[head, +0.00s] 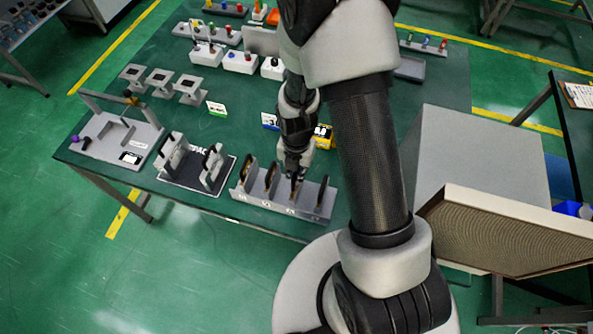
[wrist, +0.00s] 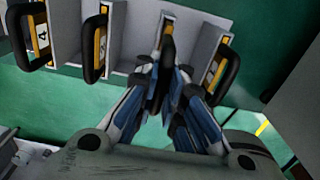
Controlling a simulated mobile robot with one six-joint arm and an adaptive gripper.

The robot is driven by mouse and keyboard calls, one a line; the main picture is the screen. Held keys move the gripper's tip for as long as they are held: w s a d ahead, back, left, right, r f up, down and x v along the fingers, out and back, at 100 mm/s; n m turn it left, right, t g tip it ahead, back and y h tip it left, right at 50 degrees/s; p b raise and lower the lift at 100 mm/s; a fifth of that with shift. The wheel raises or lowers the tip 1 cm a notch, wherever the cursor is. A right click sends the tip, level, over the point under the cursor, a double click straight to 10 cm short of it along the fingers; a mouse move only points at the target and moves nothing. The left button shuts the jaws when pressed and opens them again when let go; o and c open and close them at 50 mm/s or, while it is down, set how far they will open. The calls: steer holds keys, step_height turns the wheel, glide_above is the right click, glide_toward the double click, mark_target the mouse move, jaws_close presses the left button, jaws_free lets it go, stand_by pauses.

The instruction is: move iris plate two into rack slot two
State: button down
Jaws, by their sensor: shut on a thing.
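The grey rack (head: 262,208) stands at the table's front edge with several upright slots. Dark-handled iris plates with yellow-orange edges stand in it, including one at the left (wrist: 28,38), one left of my gripper (wrist: 97,45) and one at the right (wrist: 221,72). My gripper (head: 294,178) points down over the third slot from the left. In the wrist view my gripper (wrist: 168,78) is shut on the handle of an iris plate (wrist: 168,40), which stands upright between grey dividers. The fingers hide its lower part. I cannot read its number or tell whether it is fully seated.
A black-based fixture (head: 198,178) with grey uprights stands just left of the rack, and a grey framed stand (head: 118,140) lies further left. A large grey box (head: 470,150) is at the right. Small blocks and coloured-knob holders (head: 240,62) fill the back.

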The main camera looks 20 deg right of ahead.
steer(key=shift+f+b, duration=1.35)
steer(key=shift+f, duration=0.3)
steer(key=c, duration=1.6)
jaws_free()
step_height(320, 180, up, 12)
